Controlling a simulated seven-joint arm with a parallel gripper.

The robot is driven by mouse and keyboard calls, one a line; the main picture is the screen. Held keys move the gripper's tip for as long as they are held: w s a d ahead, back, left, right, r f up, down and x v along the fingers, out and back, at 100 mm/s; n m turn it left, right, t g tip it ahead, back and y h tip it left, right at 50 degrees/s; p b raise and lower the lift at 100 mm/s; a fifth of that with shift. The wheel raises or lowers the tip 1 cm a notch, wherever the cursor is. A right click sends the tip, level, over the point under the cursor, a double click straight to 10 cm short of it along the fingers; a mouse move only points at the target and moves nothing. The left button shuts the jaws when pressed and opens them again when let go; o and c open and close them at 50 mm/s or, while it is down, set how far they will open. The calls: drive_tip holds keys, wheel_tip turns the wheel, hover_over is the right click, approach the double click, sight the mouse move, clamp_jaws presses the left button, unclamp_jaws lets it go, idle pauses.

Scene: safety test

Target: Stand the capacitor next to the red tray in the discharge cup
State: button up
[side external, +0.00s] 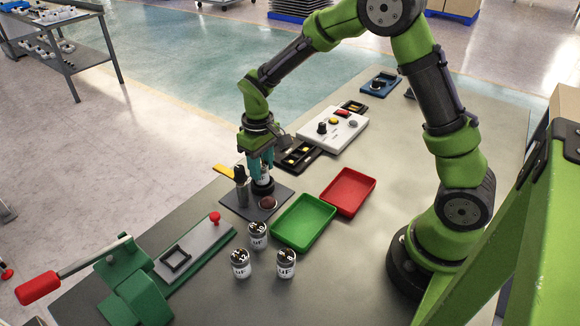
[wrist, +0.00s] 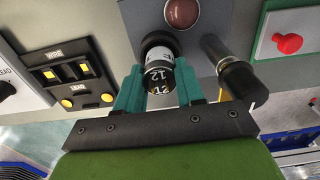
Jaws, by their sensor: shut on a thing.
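My gripper (side external: 261,164) has its teal fingers shut on a white capacitor (side external: 264,174) with dark markings. In the wrist view the capacitor (wrist: 160,72) sits between the fingertips (wrist: 160,88). It looks upright, with its lower end at the black discharge cup (side external: 263,188), which also shows in the wrist view (wrist: 158,41). I cannot tell whether its base rests on the cup's floor. The cup stands on a dark plate (side external: 236,206). The red tray (side external: 348,192) is empty, right of the plate beyond the green tray.
The green tray (side external: 303,222) is empty. Several other capacitors (side external: 286,264) stand in front of it. A post (side external: 241,187) with a black top and a dark red dome (side external: 268,202) stand close to the cup. A green lever press (side external: 130,285) is at front left; a control box (side external: 335,128) is behind.

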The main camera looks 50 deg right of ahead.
drive_tip(key=shift+f, duration=0.6)
drive_tip(key=o, duration=1.5)
drive_tip(key=shift+o, duration=0.2)
drive_tip(key=shift+r, duration=3.55)
